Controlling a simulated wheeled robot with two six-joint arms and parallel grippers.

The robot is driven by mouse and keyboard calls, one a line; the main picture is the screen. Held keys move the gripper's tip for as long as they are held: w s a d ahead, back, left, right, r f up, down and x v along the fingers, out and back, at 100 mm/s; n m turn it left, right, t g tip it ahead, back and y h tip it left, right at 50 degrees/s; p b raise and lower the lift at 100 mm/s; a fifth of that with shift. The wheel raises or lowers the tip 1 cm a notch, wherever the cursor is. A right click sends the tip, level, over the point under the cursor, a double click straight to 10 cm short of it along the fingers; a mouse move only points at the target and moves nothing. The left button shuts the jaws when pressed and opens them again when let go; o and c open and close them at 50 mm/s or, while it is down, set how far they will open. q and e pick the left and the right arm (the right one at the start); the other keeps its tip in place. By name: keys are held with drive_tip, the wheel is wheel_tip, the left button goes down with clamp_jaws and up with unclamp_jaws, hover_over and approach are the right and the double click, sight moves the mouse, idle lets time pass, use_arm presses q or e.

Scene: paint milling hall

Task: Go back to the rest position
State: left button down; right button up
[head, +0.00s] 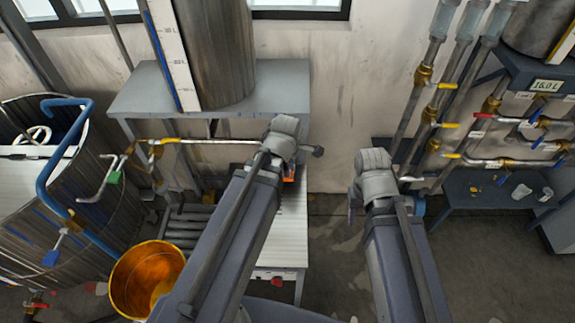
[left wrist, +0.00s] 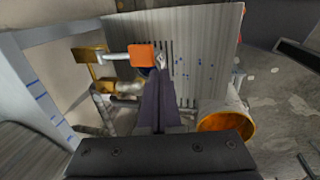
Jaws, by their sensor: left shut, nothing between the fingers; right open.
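My left gripper (left wrist: 160,78) is shut and empty; its dark fingers meet in the middle of the left wrist view. In the head view its arm comes up from the bottom to a light grey wrist in front of the steel table, and the fingers are mostly hidden. An orange valve handle (left wrist: 140,55) shows close to the fingertips in the left wrist view; I cannot tell whether they touch. My right gripper (head: 372,178) is at the end of the other raised arm, right of the left one. It is open, with its fingers mostly hidden behind the wrist.
An orange-lined bucket (head: 147,279) stands at lower left, beside a large steel vat (head: 35,190) with blue pipe. A grey table (head: 285,85) holds a tall cylinder (head: 215,50). Pipes and coloured valves (head: 490,117) line the right wall. Floor between the arms is open.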

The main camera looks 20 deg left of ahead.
use_arm(q)
drive_tip(key=shift+p+v, duration=0.35)
drive_tip(key=shift+v, duration=0.45)
use_arm(e)
drive_tip(key=shift+a+r, duration=0.15)
drive_tip(key=shift+r, duration=0.6)
use_arm(q)
drive_tip(key=shift+s, duration=0.15)
drive_tip(key=shift+f, duration=0.1)
drive_tip(key=s+d+f+m+g+b, duration=0.1)
drive_tip(key=s+d+f+m+b, duration=0.3)
drive_tip(key=f+m+b, duration=0.3)
drive_tip(key=s+d+f+m+g+b, duration=0.1)
drive_tip(key=s+d+f+m+b, duration=0.3)
drive_tip(key=m, duration=1.4)
drive_tip(key=shift+s+d+f+g+b, duration=0.3)
drive_tip(key=shift+d+f+b, duration=1.35)
drive_tip(key=shift+f+b, duration=0.25)
use_arm(e)
wheel_tip(320, 180, down, 15)
drive_tip(key=shift+r, duration=0.2)
